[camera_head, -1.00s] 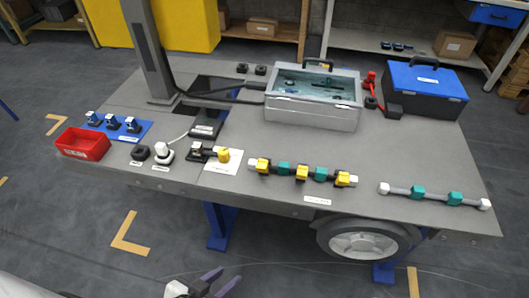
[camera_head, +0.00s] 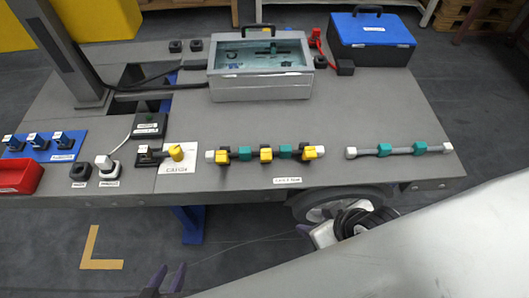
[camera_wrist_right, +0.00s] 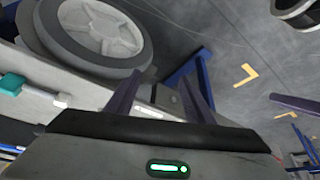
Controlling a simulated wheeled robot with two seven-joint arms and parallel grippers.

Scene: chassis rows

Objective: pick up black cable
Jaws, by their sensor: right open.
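A dark cable (camera_head: 245,155) with white ends and yellow and teal clips lies near the table's front edge, left of a grey one with teal clips. It looks like the black cable. My left gripper (camera_head: 166,280) is at the bottom of the head view, in front of and below the table edge, its purple fingers apart and empty. My right gripper (camera_wrist_right: 158,100) shows in the right wrist view with purple fingers spread and nothing between them, near the wheel.
A grey cable (camera_head: 400,150) lies to the right. A metal case (camera_head: 260,88) and a blue toolbox (camera_head: 370,32) stand behind. A red bin (camera_head: 20,177) is at the left, near a blue board (camera_head: 45,145). A wheel (camera_wrist_right: 95,35) is below the table edge. The table between cables and case is clear.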

